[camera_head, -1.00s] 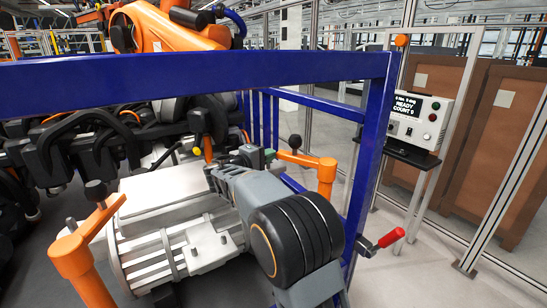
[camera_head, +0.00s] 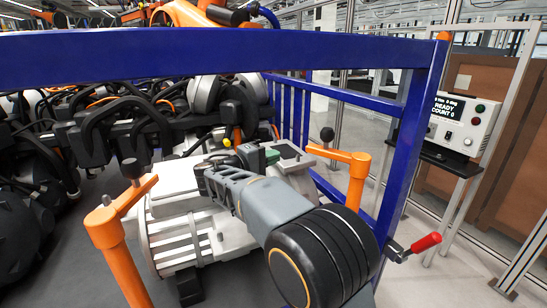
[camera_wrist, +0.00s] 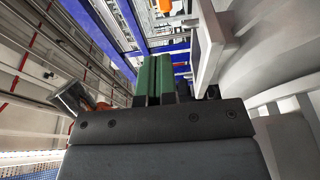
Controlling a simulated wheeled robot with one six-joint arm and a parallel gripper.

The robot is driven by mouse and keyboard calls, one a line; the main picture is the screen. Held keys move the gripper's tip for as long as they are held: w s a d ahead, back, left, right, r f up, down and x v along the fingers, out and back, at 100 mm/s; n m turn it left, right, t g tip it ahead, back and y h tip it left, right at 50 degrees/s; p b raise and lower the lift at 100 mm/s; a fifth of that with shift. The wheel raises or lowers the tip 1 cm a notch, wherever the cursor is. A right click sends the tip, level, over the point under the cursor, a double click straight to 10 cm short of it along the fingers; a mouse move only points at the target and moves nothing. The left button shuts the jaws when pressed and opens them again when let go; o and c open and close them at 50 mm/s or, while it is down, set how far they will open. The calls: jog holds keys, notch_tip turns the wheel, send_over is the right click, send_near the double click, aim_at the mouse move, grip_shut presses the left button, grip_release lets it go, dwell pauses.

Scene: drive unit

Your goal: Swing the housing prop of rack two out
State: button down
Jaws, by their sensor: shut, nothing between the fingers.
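Two orange props stand at the blue rack (camera_head: 418,150). The left prop (camera_head: 106,228) has a post and a short arm with a black knob, pointing up and right. No rack number is visible, so I cannot tell which is rack two's. My gripper (camera_head: 272,156) has green fingers, over the silver housing (camera_head: 200,235) and between the props, touching neither as far as I see. In the wrist view the green fingers (camera_wrist: 154,78) are together and empty.
A blue top rail (camera_head: 200,58) crosses in front of me. A red-handled lever (camera_head: 424,243) sits on the rack's right post. A control box (camera_head: 460,122) reads READY, COUNT 0. Dark machine units (camera_head: 100,130) crowd the left. Grey floor is free at the right.

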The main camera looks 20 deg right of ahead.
jog(key=s+d+f, duration=0.1)
jog(key=s+f+g+y, duration=0.1)
jog(key=s+d+f+y, duration=0.1)
jog(key=shift+s+d, duration=0.35)
jog(key=shift+s, duration=0.05)
jog(key=s+a+f+m+y, duration=0.2)
jog(key=s+a+f+y, duration=0.1)
jog(key=s+f+y, duration=0.4)
jog(key=s+a+f+m+g+y, duration=0.1)
jog(key=s+f+y, duration=0.6)
jog(key=s, duration=0.7)
notch_tip(320, 180, down, 2)
jog(key=shift+s+a+f+m+y, duration=0.15)
jog(key=shift+a+m+y, duration=0.35)
jog(key=shift+a, duration=0.45)
jog(key=shift+d+m, duration=0.3)
jog(key=shift+d, duration=0.25)
